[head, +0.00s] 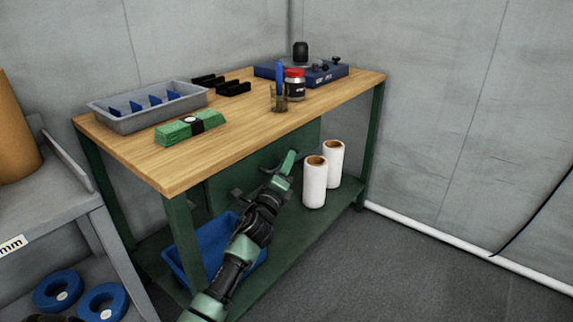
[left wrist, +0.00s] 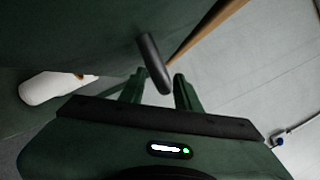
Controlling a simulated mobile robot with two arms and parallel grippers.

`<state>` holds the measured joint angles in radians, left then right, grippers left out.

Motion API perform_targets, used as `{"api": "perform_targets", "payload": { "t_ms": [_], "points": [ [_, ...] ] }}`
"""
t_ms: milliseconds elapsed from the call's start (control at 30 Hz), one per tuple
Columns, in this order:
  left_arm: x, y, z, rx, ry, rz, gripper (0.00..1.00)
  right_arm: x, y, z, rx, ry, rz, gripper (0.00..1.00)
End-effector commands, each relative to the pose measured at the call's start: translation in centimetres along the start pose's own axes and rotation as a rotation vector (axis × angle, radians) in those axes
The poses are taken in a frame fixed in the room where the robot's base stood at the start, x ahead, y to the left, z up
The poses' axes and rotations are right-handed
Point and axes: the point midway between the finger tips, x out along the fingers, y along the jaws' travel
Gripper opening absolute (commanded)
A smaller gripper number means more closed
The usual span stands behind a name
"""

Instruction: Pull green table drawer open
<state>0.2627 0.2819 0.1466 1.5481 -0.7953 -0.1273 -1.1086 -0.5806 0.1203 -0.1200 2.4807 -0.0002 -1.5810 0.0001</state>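The green drawer (head: 308,137) hangs under the wooden top of the green-legged table, its front partly hidden by my left arm. My left gripper (head: 287,163) is at the drawer front in the head view. In the left wrist view, its two green fingers (left wrist: 159,91) are apart, with the dark bar handle (left wrist: 152,62) lying between and just beyond their tips. The handle stands out from the dark green drawer front (left wrist: 75,35). I cannot tell whether the fingers touch the handle. My right gripper is in neither view.
On the tabletop (head: 165,172) are a grey divided tray (head: 150,122), a green case (head: 190,128) and a jar (head: 294,86). Two white rolls (head: 315,188) and a blue bin (head: 205,245) stand on the lower shelf. Open floor (head: 420,270) lies to the right.

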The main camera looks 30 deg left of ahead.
Motion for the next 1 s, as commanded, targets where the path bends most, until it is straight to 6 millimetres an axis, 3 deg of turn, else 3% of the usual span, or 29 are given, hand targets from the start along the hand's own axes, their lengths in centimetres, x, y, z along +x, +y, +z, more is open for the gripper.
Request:
{"api": "perform_targets", "payload": {
  "t_ms": [300, 333, 433, 467, 1000],
  "points": [
    [0.49, 0.01, -0.03, 0.000, 0.001, 0.000, 0.33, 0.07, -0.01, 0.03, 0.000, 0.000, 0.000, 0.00],
    [0.48, 0.01, -0.03, 0.000, 0.001, 0.000, 0.30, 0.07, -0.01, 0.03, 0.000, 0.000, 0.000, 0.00],
    [0.47, 0.01, -0.03, -0.001, 0.001, 0.000, 0.02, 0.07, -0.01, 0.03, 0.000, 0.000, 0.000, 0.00],
    [0.47, 0.02, -0.03, -0.001, 0.001, 0.000, 0.00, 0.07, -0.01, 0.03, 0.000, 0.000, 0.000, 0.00],
    [0.44, 0.07, -0.06, -0.002, 0.001, 0.001, 0.00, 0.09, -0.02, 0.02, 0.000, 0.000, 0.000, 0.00]
  ]
}}
